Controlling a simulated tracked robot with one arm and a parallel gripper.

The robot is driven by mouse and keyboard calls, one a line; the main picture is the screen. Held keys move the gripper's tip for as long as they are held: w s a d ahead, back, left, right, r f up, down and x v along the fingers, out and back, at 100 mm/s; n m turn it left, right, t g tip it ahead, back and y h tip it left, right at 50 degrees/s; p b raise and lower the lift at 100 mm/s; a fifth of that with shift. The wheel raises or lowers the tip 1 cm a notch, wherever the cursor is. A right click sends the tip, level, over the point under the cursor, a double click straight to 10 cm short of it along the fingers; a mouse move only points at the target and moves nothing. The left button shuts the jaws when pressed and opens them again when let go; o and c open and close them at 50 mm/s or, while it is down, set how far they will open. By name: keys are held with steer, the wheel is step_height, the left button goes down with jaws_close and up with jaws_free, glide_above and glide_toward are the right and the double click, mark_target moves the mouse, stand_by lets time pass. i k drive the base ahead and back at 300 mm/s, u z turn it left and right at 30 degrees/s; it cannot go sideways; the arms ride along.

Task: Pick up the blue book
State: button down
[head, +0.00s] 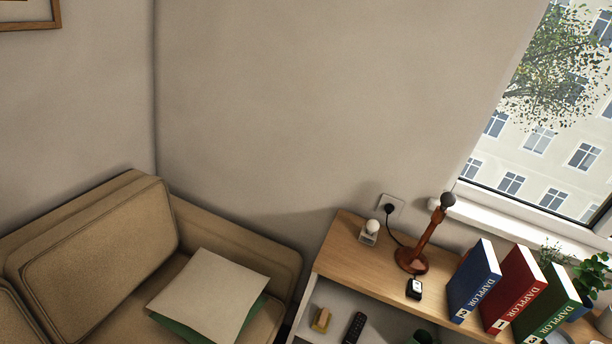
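The blue book (474,280) stands upright on top of a wooden shelf unit at the lower right. Its spine faces me and carries white lettering. It is the leftmost in a row with a red book (515,289) and a green book (547,306). A narrow gap shows between the blue and red books near the top. My gripper is not in view.
The shelf unit (343,262) also bears a wooden lamp (424,240), a small black-and-white item (414,288) and potted plants (592,272). A remote (354,328) lies on a lower shelf. A sofa (95,245) with a cushion (208,296) stands at left.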

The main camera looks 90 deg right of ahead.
mark_target(480, 272)
steer(key=z, duration=3.7)
steer(key=k, duration=0.4)
steer(key=u, duration=0.35)
